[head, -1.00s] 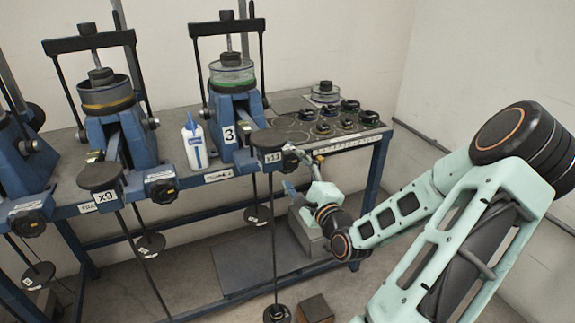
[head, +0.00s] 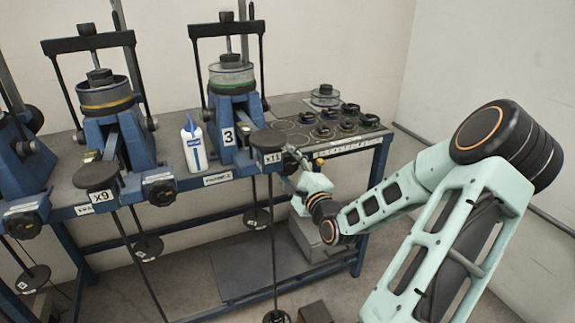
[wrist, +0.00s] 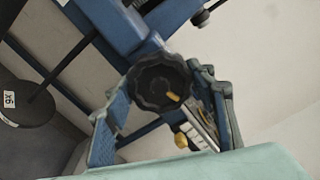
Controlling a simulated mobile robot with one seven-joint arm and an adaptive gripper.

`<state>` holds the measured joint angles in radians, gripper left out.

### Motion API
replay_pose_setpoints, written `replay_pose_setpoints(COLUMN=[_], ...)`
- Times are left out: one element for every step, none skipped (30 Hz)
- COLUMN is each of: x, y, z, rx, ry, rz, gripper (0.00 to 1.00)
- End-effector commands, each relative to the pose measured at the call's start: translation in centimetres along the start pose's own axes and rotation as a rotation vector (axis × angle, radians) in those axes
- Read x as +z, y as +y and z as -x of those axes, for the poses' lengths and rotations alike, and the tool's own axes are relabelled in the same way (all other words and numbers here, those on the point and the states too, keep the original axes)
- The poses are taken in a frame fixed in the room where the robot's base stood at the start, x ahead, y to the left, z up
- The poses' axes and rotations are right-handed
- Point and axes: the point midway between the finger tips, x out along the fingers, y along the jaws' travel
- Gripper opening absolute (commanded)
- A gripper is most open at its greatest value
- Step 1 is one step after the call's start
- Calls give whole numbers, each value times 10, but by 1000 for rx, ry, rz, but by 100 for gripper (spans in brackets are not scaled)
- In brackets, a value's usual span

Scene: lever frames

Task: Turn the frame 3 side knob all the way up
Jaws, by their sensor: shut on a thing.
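Frame 3 (head: 228,136) is the blue lever frame with a white "3" plate, at the middle of the bench. Its black round weight hanger top (head: 267,140) has a label below it that appears to read x11. In the wrist view the black scalloped side knob (wrist: 158,80) sits between my fingers, with a yellow pointer mark toward its lower right. My gripper (head: 291,158) reaches the knob from the right in the head view, and its blue fingers (wrist: 160,98) are closed on the knob's sides.
A white bottle (head: 194,148) stands left of frame 3. Another frame marked x9 (head: 105,135) is further left. Several dark weights (head: 345,120) lie on the bench at right. A small yellow piece (wrist: 181,140) shows close to my gripper. The floor at right is clear.

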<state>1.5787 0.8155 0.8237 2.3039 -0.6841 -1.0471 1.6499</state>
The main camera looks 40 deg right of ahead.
Motion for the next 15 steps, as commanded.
replay_pose_setpoints(x=[1, 0, 0, 0, 1, 2, 2, 1, 1, 1, 1, 1, 1, 1, 1], y=[0, 0, 1, 1, -1, -1, -1, -1, -1, -1, -1, -1, -1, -1, -1], z=[-3, -4, -3, -4, -4, -4, -4, -4, -4, -4, -4, -3, -3, -3, -3], rx=[-2, -2, -3, -3, -2, -2, -2, -2, -2, -2, -2, -1, -1, -1, -1], ry=[-2, -1, -1, -2, -3, -3, -3, -3, -2, -2, -2, -2, -2, -2, -2], rz=[1, -9, -40, -65, -59, -58, -57, -57, -57, -57, -57, -57, -57, -57, -57], gripper=[7, 7, 7, 7, 54, 59, 62, 65, 65, 65, 65, 65, 65, 65, 65])
